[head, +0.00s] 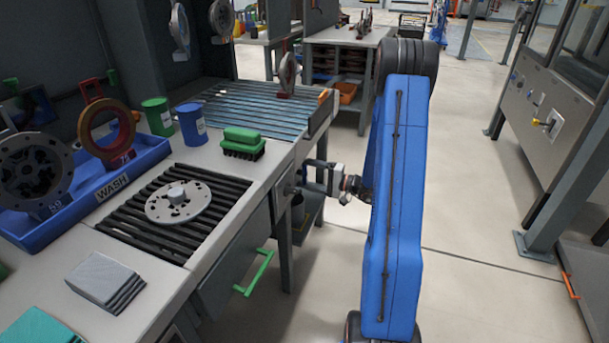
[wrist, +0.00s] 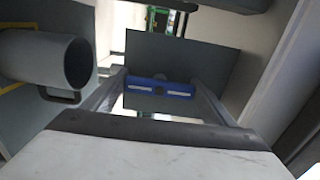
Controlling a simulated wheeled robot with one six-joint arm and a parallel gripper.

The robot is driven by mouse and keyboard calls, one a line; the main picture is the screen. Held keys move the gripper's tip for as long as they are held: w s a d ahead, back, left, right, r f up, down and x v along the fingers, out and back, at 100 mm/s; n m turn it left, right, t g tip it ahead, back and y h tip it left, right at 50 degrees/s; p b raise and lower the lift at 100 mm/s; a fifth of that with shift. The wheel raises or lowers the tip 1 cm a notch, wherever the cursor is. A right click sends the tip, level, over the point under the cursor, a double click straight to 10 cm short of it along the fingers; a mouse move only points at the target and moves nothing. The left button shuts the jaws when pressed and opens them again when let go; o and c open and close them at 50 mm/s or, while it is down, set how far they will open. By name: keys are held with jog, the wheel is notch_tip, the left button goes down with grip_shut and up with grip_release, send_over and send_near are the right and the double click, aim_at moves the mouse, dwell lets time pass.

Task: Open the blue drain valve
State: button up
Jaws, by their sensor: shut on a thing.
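The blue drain valve handle (wrist: 161,87) shows in the wrist view as a short blue bar with pale slots, lying crosswise between my fingers. My gripper (head: 308,177) is shut on this blue handle, with one finger at each end of it. In the head view my gripper reaches left to the front side of the workbench, below the worktop edge. The blue handle cannot be made out there; the gripper and bench hide it. The valve body behind the handle is not clearly visible.
A grey cylinder (wrist: 50,62) with an open end is close left of my fingers in the wrist view. The green drawer handle (head: 258,272) sticks out from the bench. A blue wash tray (head: 60,222) and a slotted disc (head: 178,201) are on top.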

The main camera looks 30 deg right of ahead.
jog(key=o, duration=1)
jog(key=shift+o, duration=0.2)
jog(key=shift+s+d, duration=0.1)
jog(key=v, duration=1.7)
jog(key=shift+s+d+f, duration=0.1)
